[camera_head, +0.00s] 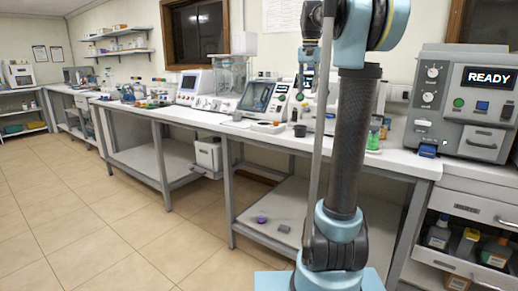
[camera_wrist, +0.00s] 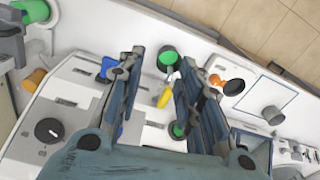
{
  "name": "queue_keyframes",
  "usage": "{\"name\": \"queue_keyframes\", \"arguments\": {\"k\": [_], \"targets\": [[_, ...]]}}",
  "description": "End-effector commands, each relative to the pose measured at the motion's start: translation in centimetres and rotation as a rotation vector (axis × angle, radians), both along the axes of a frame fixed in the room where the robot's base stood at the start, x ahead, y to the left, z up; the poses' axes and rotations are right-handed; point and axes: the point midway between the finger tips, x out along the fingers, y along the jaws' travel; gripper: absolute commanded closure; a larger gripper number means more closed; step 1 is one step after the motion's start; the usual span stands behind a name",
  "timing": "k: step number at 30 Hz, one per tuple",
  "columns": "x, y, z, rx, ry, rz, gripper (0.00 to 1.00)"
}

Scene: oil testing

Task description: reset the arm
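My gripper (camera_head: 307,80) hangs fingers-down above the workbench in the head view, in front of the back wall and partly behind my arm. In the wrist view its two dark blue fingers (camera_wrist: 165,72) are spread wide apart, with nothing held between them. My arm stands upright in the right half of the head view and hides part of the bench behind it. Through the gap in the wrist view I see a green-filled round container (camera_wrist: 167,57) and a yellow item (camera_wrist: 165,98) below on the bench; neither is visibly touched.
The white workbench (camera_head: 405,160) carries a screen instrument (camera_head: 262,95) and a dark cup (camera_head: 300,130). A grey machine reading READY (camera_head: 487,78) stands at right. Bottles (camera_head: 438,232) sit on a shelf beneath it. Tiled floor (camera_head: 110,225) is open at left.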

Motion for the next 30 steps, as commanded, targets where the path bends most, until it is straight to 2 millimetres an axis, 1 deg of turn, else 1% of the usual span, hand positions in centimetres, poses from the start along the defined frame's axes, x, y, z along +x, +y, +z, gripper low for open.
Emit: {"name": "queue_keyframes", "arguments": {"k": [1, 8, 14, 23, 29, 30], "targets": [[-1.6, 0.2, -1.0, -0.001, -0.005, 0.017, 0.67], [-7.9, 0.7, -5.5, -0.007, -0.032, 0.103, 0.67], [-13.4, 1.1, -10.3, -0.014, -0.055, 0.177, 0.67], [-21.6, 1.5, -18.9, -0.027, -0.088, 0.286, 0.67], [-26.8, 1.8, -25.5, -0.038, -0.11, 0.359, 0.67], [-27.8, 1.8, -26.9, -0.039, -0.114, 0.374, 0.67]]}}
